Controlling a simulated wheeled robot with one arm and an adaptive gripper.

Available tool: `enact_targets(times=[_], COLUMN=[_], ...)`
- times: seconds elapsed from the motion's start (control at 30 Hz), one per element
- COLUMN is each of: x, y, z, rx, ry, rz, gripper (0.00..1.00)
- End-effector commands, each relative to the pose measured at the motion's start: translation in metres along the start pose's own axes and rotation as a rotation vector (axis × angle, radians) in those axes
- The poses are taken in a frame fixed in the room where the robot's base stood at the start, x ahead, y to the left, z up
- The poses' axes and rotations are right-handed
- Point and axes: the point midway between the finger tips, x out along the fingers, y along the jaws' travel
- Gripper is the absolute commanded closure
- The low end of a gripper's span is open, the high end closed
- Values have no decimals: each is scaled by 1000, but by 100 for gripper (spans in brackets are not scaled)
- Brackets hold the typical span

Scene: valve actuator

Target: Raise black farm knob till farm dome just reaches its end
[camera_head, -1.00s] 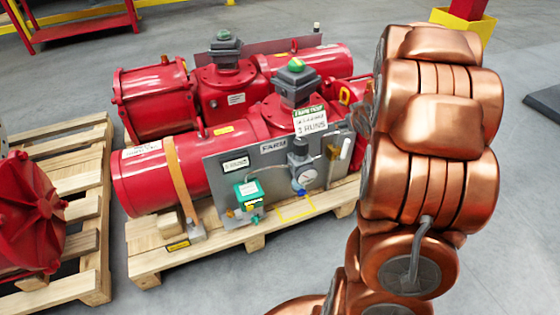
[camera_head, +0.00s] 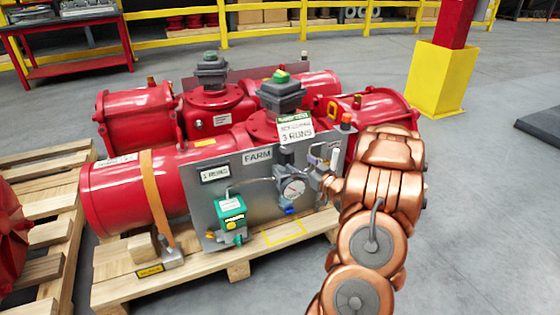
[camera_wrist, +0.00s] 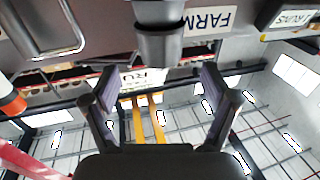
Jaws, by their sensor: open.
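The black farm knob (camera_head: 284,157) tops the regulator on the grey panel, right of the FARM label (camera_head: 257,157) and above the round gauge (camera_head: 292,190). In the wrist view the knob (camera_wrist: 158,45) is a dark cylinder at top centre, upside down. The green-topped dome (camera_head: 281,77) stands on the dark box of the front red actuator; I take it as the farm dome. My gripper (camera_wrist: 158,78) is open and empty, its fingers spread to either side of the knob's line. Whether they reach around it I cannot tell. In the head view the gripper is small at the panel's right (camera_head: 328,183).
A white 3 RUNS sign (camera_head: 296,128) hangs just above the knob. A metal loop handle (camera_wrist: 45,30) and an orange-capped part (camera_wrist: 10,100) are close by in the wrist view. A green box (camera_head: 231,215) is on the panel's lower left. Open floor lies to the right.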

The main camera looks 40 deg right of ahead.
Motion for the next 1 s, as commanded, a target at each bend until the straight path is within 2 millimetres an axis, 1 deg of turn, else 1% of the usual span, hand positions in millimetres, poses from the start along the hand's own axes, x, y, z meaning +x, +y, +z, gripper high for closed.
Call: enact_targets(times=[0.3, 0.5, 0.7, 0.97, 1.0], x=[42, 64, 73, 74, 74], y=[-2, -2, -2, -1, -1], z=[2, 3, 1, 0, 0], rx=[-5, -2, 0, -1, -1], ry=[0, -4, -4, -4, -4], rz=[-4, -2, -1, -1, -1], gripper=[14, 14, 14, 14, 18])
